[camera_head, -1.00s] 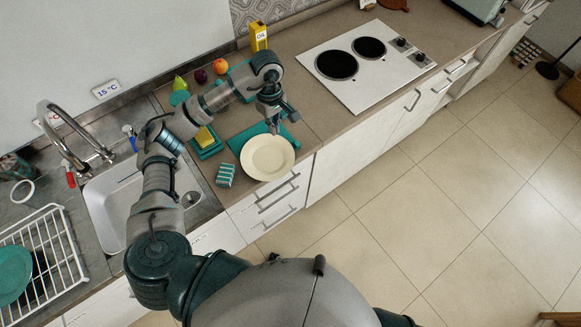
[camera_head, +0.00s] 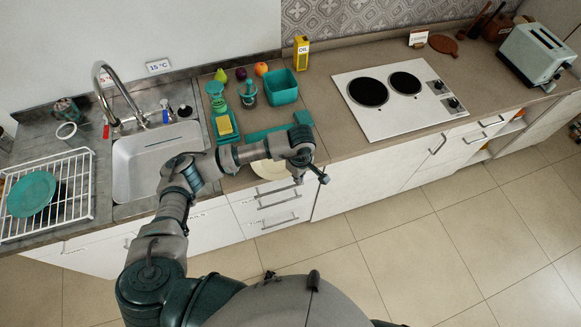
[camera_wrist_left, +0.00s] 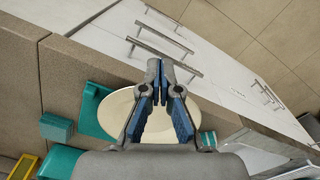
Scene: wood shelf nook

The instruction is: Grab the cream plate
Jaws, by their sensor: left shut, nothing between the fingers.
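The cream plate (camera_head: 268,171) lies near the front edge of the counter, above the drawers. In the head view my left forearm hides much of it. In the left wrist view the plate (camera_wrist_left: 116,112) lies behind the fingers, which cover its middle. My left gripper (camera_head: 299,178) is at the plate's right side in the head view, by the counter edge. In the wrist view my left gripper (camera_wrist_left: 161,80) is shut and empty, its tips pointing past the plate's rim toward the drawer fronts. I cannot tell whether it touches the plate. My right gripper is not in view.
A teal board (camera_head: 258,134) lies behind the plate. A teal bin (camera_head: 282,87), a yellow oil carton (camera_head: 301,53) and fruit stand farther back. The sink (camera_head: 155,160) is left, the cooktop (camera_head: 390,98) right. A teal block (camera_wrist_left: 56,127) sits beside the plate.

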